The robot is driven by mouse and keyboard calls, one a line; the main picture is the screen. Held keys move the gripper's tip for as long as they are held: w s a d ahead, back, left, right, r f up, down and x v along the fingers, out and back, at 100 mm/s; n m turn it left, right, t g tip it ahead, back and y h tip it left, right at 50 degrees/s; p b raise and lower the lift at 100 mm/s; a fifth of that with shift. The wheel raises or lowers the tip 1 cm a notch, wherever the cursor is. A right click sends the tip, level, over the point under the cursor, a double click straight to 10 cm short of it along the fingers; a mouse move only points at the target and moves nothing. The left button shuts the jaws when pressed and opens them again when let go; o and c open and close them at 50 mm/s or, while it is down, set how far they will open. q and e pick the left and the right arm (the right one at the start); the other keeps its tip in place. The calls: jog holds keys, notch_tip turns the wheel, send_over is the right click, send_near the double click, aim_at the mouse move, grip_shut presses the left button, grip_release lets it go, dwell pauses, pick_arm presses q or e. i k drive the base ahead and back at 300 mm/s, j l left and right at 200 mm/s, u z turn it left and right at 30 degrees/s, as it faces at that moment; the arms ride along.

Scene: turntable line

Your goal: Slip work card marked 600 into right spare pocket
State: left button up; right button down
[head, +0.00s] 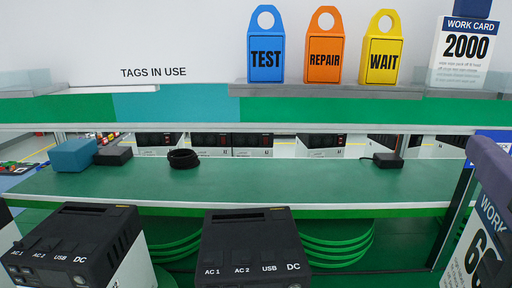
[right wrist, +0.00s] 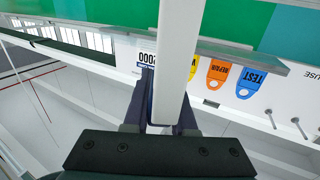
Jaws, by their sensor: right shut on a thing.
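A white work card (head: 466,252) with a dark blue header shows at the lower right of the head view, tilted and cut off by the frame edge; its number begins with 6. My right gripper (head: 492,165) is shut on it. In the right wrist view the card is a white strip, nearly edge-on (right wrist: 176,70), between the gripper's fingers (right wrist: 162,115). Another work card, marked 2000 (head: 466,46), stands upright at the upper right, behind a clear front (head: 458,78). It shows upside down in the wrist view (right wrist: 147,57). I cannot make out an empty pocket. My left gripper is out of view.
Blue TEST (head: 266,62), orange REPAIR (head: 324,60) and yellow WAIT (head: 383,62) tags stand on a grey ledge (head: 320,90). Below, a green shelf (head: 270,178) holds a blue box (head: 73,156) and a black coil (head: 184,159). Black-topped units (head: 250,235) stand in front.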

aim_at(463, 43)
jog(key=l+u, duration=0.1)
jog(key=l, duration=0.6)
jog(key=l+u, duration=0.15)
jog(key=l, duration=0.5)
jog(key=k+l+u, duration=0.1)
jog(key=l, duration=0.6)
jog(key=k+l+u, duration=0.15)
jog(key=l, duration=0.5)
